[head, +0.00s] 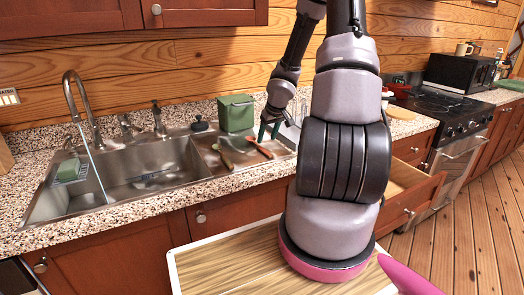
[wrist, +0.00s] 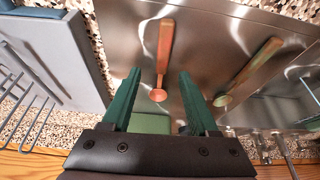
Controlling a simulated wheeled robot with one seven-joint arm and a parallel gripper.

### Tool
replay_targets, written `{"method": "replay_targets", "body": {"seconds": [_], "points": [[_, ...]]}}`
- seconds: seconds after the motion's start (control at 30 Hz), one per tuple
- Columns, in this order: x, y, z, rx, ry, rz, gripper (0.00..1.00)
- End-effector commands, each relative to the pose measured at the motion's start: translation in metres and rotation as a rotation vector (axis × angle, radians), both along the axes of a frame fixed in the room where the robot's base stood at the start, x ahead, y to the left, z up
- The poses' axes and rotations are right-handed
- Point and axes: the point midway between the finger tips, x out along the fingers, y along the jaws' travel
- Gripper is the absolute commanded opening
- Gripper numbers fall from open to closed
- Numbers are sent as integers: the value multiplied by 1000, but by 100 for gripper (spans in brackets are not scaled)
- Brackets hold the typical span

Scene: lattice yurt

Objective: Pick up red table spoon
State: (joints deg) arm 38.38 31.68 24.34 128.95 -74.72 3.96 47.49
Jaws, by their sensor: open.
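The red table spoon (head: 259,147) lies on the steel drainboard right of the sink basin. In the wrist view the red spoon (wrist: 165,48) runs lengthwise, its bowl between the fingertips and its handle pointing away. My gripper (head: 269,131) is above it, its green fingers apart. In the wrist view my gripper (wrist: 160,76) is open and empty, with one finger on each side of the spoon's bowl. I cannot tell how far above the spoon the fingertips are.
A second, greenish-brown spoon (head: 223,154) lies left of the red one. A green canister (head: 236,113) stands behind them. A grey-blue rack (wrist: 62,55) is left of my gripper in the wrist view. The faucet (head: 82,105) rises behind the sink. A drawer (head: 408,190) hangs open at right.

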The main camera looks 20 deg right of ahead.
Motion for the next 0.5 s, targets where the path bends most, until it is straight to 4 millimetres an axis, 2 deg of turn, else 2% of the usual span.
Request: {"method": "replay_targets", "body": {"seconds": [0.5], "points": [[10,4,-15,-3,0,5,60]]}}
